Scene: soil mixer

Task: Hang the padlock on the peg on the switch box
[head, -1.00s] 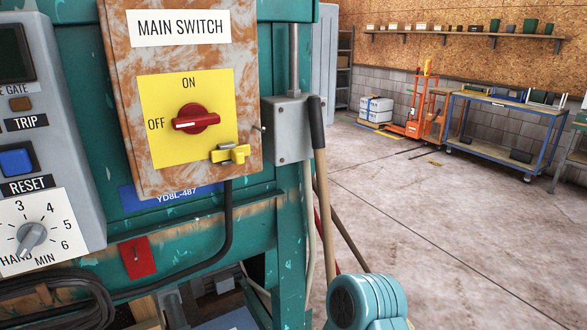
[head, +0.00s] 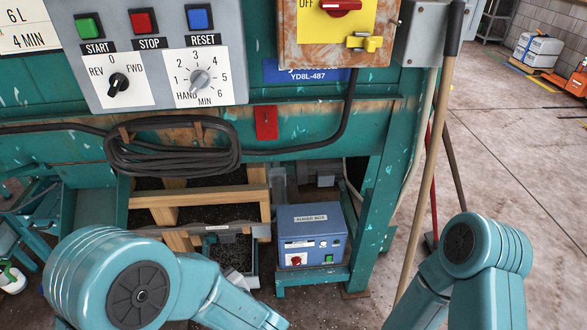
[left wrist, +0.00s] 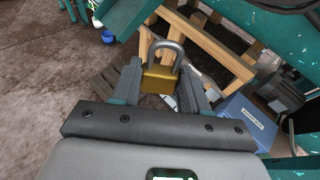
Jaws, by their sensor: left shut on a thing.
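The padlock (left wrist: 160,80), with a brass body and a grey shackle pointing up, is between the fingers of my left gripper (left wrist: 160,73) in the left wrist view. The gripper is shut on its body. The rusty switch box (head: 300,50) is cut off at the top of the head view. It has a yellow panel, a red knob (head: 340,6) and a yellow hasp-like piece (head: 366,42) at its lower right corner. I cannot clearly make out the peg. Both grippers are outside the head view, and my right gripper is not in view.
A grey control panel (head: 160,85) is left of the switch box. A coiled black cable (head: 172,150) and a red plate (head: 266,122) are below. A blue box (head: 311,235) sits low inside the frame. Long handles (head: 423,190) lean at the right. Floor at right is open.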

